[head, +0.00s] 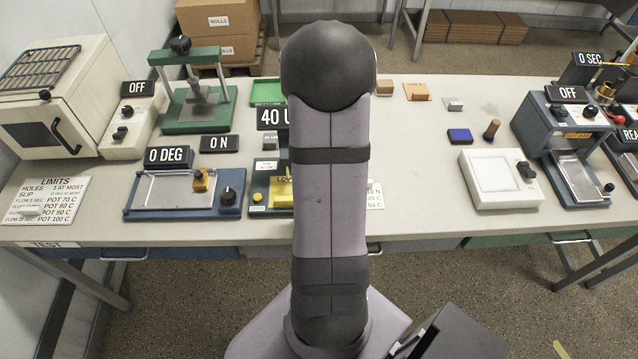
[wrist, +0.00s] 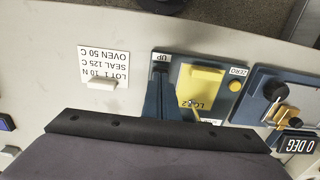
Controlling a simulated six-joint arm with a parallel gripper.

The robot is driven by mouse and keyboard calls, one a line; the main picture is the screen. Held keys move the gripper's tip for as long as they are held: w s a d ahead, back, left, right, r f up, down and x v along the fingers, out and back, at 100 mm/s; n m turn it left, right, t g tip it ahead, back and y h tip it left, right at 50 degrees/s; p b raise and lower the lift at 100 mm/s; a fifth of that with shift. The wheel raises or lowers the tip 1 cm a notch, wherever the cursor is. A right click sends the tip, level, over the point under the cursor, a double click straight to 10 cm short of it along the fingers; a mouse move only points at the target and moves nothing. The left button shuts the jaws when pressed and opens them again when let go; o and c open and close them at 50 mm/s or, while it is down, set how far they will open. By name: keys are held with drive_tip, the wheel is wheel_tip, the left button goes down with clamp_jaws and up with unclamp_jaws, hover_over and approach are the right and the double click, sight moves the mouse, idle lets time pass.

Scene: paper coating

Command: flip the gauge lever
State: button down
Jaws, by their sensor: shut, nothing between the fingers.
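The thickness gauge, with a blue-grey body (wrist: 160,105) and a yellow LOT 2 piece (wrist: 203,88) on its plate, stands beyond my gripper in the wrist view. An UP label (wrist: 160,57) is at its end. In the head view, its left part and yellow piece (head: 281,193) show beside my arm, under a sign beginning 40 (head: 272,117). My arm covers the rest. I cannot make out the lever. My gripper (wrist: 155,128) shows as a dark bar low in the wrist view, shut and empty.
A blue coating plate (head: 180,190) with a 0 DEG sign (wrist: 299,145) stands beside the gauge. A lot card (wrist: 104,65) with a small white block (wrist: 102,83) lies on the other side. A white pad (head: 500,178) is further right. Bare table lies between.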

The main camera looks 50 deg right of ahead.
drive_tip(key=shift+f+b, duration=0.65)
drive_tip(key=shift+f, duration=0.35)
idle(0.4)
drive_tip(key=shift+r+p, duration=3.35)
drive_tip(key=shift+r, duration=0.2)
drive_tip(key=s+a+r+n+g, duration=0.1)
drive_tip(key=s+a+n, duration=0.15)
drive_tip(key=a, duration=0.55)
drive_tip(key=s+a+n+g, duration=0.1)
drive_tip(key=s+a, duration=0.3)
drive_tip(key=a, duration=0.4)
drive_tip(key=w+a+r+n+t, duration=0.2)
drive_tip(key=a+n, duration=0.3)
drive_tip(key=a, duration=0.4)
drive_tip(key=shift+w+r, duration=0.7)
drive_tip(key=shift+r, duration=0.2)
drive_tip(key=shift+n, duration=0.25)
